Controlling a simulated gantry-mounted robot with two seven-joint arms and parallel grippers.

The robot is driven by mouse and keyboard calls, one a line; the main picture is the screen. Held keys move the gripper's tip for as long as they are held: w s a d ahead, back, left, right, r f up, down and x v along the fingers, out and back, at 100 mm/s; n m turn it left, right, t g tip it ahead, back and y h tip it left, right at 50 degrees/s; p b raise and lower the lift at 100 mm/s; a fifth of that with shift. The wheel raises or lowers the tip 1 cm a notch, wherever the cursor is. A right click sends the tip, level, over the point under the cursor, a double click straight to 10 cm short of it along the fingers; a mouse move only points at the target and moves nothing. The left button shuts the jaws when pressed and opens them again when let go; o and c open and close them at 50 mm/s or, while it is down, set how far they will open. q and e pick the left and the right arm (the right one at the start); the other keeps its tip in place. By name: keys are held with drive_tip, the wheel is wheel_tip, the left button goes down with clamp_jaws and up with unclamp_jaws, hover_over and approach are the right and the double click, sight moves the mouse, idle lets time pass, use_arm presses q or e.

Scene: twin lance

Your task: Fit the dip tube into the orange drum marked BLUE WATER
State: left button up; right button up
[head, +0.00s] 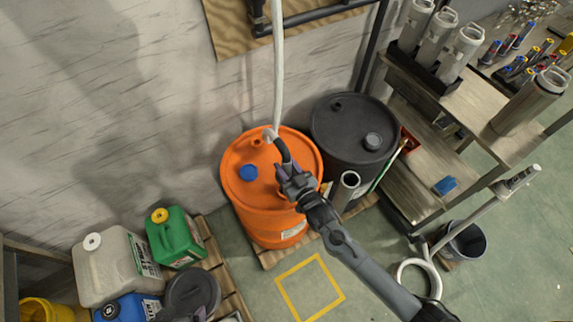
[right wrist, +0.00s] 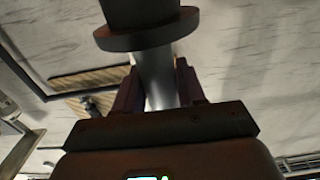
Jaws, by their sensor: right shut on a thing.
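The orange drum (head: 262,215) stands upright against the wall, with a blue cap (head: 248,172) and a small fitting on its lid. Its label is too small to read. My right gripper (head: 288,172) is over the drum's lid, shut on a pale tube (right wrist: 157,80) that I take for the dip tube. A dark flanged collar (right wrist: 145,32) shows at the tube's upper end. A dark elbow (head: 283,150) joins it to a pale hose (head: 277,70) running upward. The tube's lower end is hidden.
A black drum (head: 345,130) stands to the right of the orange one. An open-topped grey pipe (head: 346,185) stands close by my right gripper. Several jugs stand at lower left, including a green one (head: 175,237). A shelf (head: 470,110) is at right. Floor with a yellow square (head: 310,287) is clear.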

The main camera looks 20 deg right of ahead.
drive_tip(key=shift+f+b, duration=1.6)
drive_tip(key=shift+f, duration=0.9)
drive_tip(key=shift+p, duration=0.5)
idle(0.4)
drive_tip(key=shift+f+b, duration=1.8)
drive_tip(key=shift+f, duration=0.6)
drive_tip(key=o, duration=1.2)
drive_tip(key=shift+o, duration=0.2)
drive_tip(key=shift+f, duration=0.1)
drive_tip(key=shift+s, duration=0.1)
drive_tip(key=s+d+p, duration=0.1)
drive_tip(key=s, duration=0.9)
drive_tip(key=shift+s+d+p, duration=0.25)
drive_tip(key=shift+d+p, duration=0.1)
drive_tip(key=shift+p, duration=0.05)
